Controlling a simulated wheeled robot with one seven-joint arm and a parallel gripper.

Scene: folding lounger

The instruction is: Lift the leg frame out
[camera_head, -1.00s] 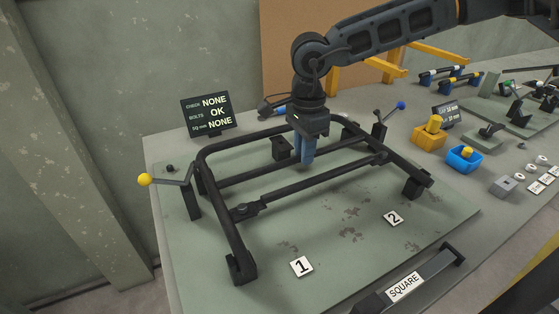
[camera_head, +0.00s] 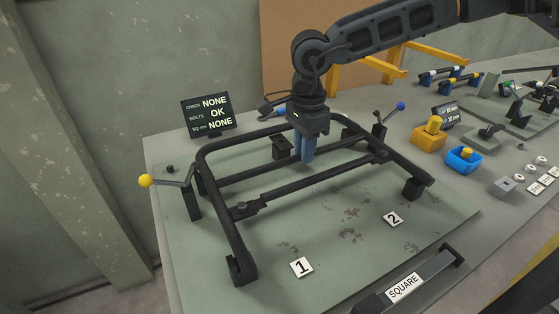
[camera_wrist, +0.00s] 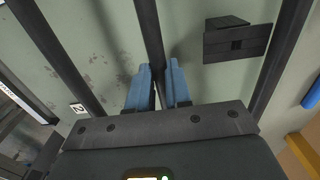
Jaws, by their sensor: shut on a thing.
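The leg frame (camera_head: 310,181) is a dark tubular frame with crossbars, lying over the green fixture plate (camera_head: 330,240). My gripper (camera_head: 308,158) points down at the frame's rear crossbar (camera_head: 255,170), near its middle. In the wrist view the blue fingers (camera_wrist: 157,88) are on either side of a dark bar (camera_wrist: 149,30), shut on it. The contact point itself is partly hidden by the fingers. The frame's near left foot (camera_head: 242,268) is at or close to the plate; any small gap cannot be told.
A yellow-knobbed lever (camera_head: 146,180) stands at the left and a blue-knobbed lever (camera_head: 400,106) at the back right. A display (camera_head: 208,112) reads NONE, OK, NONE. A bar labelled SQUARE (camera_head: 405,288) lies in front.

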